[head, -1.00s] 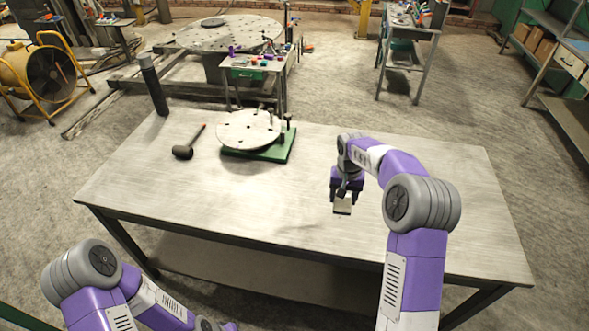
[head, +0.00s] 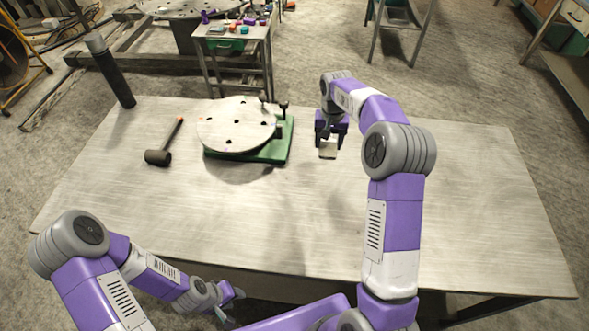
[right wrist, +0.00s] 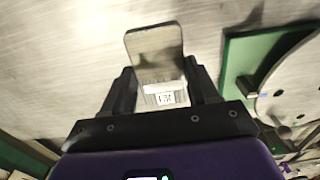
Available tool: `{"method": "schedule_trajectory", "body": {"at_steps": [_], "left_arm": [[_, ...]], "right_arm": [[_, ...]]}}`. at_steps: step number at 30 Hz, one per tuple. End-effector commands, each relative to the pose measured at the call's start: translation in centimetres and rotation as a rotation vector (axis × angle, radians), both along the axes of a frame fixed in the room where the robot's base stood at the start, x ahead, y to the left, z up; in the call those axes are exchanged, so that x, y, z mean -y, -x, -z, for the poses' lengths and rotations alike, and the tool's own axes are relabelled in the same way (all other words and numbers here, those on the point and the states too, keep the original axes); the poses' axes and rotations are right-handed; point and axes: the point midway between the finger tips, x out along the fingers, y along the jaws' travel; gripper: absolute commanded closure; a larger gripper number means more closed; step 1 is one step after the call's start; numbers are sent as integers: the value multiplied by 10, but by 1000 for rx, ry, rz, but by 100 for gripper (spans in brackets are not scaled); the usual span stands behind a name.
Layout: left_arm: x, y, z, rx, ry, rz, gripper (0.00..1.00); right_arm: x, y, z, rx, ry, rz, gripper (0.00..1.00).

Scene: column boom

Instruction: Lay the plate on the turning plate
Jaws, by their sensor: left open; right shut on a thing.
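The turning plate (head: 236,125) is a pale round disc with several dark holes, mounted on a green base (head: 272,152) at the back middle of the table. My right gripper (head: 327,142) is right of it, above the table, shut on a small flat metal plate (head: 327,152). In the right wrist view the plate (right wrist: 155,52) sticks out beyond the fingers (right wrist: 162,90), with a small printed label near its held end. The turning plate (right wrist: 295,95) shows at the right edge there, partly cut off. My left gripper (head: 228,301) is low, at the table's front edge, empty.
A dark mallet (head: 162,152) lies left of the turning plate. Small dark clamp posts (head: 283,106) stand on the base's right side. A dark cylinder (head: 113,75) rises at the table's back left corner. The table's (head: 300,215) front and right are clear.

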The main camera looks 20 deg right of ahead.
Motion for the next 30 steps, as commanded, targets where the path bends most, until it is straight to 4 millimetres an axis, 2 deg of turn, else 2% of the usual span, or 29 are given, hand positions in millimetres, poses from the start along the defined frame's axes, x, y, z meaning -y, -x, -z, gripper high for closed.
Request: {"method": "schedule_trajectory", "body": {"at_steps": [1, 9, 17, 24, 30], "left_arm": [[0, 1, 14, -1, 0, 0, 57], [0, 0, 49, -1, 0, 0, 57], [0, 0, 58, 0, 0, 0, 57], [0, 0, 64, 0, 0, 0, 57], [0, 0, 67, 0, 0, 0, 57]], "right_arm": [[0, 0, 12, 3, 0, 1, 100], [0, 0, 48, 4, 1, 0, 100], [0, 0, 64, 2, 0, 0, 100], [0, 0, 100, 1, 0, 0, 100], [0, 0, 118, 1, 0, 0, 100]]}}
